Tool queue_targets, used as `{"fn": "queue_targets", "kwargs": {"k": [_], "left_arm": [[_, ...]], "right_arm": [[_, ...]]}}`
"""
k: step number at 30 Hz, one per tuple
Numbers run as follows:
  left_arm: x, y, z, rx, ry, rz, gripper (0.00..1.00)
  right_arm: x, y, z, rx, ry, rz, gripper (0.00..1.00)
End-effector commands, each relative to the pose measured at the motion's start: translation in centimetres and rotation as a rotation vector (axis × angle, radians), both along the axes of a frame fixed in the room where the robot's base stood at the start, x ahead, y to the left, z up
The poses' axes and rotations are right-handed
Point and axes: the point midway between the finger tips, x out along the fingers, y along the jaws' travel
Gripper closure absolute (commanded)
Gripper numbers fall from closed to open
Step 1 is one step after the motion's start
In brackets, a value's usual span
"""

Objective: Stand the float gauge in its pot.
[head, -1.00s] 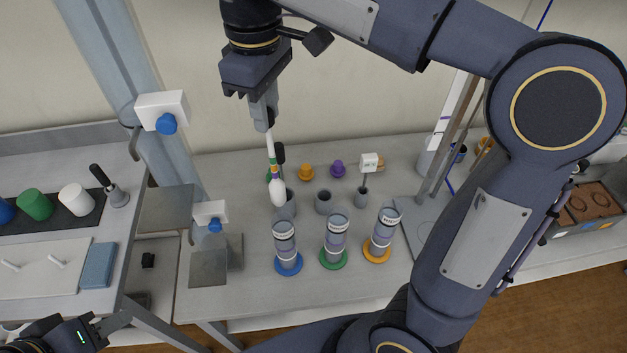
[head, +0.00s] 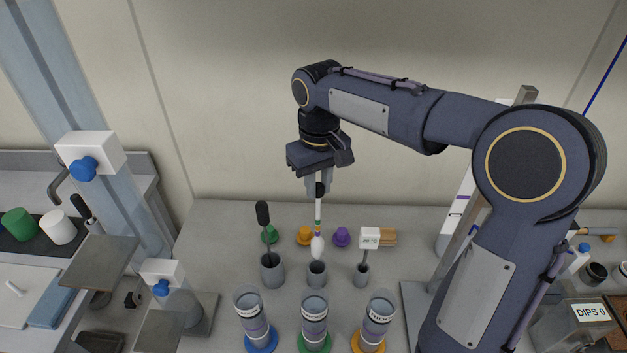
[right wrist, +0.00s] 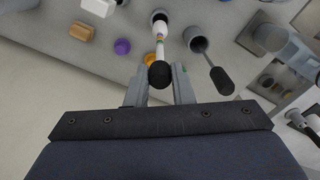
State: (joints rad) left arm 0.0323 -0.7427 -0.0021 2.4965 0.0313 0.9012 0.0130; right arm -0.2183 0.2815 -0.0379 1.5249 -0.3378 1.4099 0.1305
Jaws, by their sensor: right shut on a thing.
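The float gauge (head: 318,216) is a thin white rod with a black top, coloured bands and a white bulb at its lower end. My right gripper (head: 319,186) is shut on it near the black top and holds it upright. The bulb hangs just over the small grey middle pot (head: 317,275); I cannot tell whether it is inside the rim. In the right wrist view the gauge (right wrist: 160,47) runs from between the fingers (right wrist: 160,88) towards the pot (right wrist: 158,16). My left gripper is out of view.
A wider grey pot (head: 272,271) with a black-handled tool stands left of the middle pot. A smaller pot (head: 361,275) with a white-headed probe (head: 369,238) stands right. Three labelled tubes (head: 314,319) stand in front. Green, orange and purple knobs (head: 342,236) lie behind.

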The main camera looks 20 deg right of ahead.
Motion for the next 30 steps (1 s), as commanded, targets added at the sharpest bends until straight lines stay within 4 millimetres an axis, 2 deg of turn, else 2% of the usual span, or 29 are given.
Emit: {"fn": "queue_targets", "kwargs": {"k": [10, 21, 30], "left_arm": [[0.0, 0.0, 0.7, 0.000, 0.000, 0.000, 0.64], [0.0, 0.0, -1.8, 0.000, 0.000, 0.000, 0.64], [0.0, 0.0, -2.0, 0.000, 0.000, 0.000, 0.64]], "right_arm": [[0.0, 0.0, 0.3, 0.000, 0.001, 0.002, 0.90], [0.0, 0.0, -3.3, -0.001, 0.002, 0.003, 0.90], [0.0, 0.0, -3.7, 0.000, 0.000, 0.003, 0.90]]}}
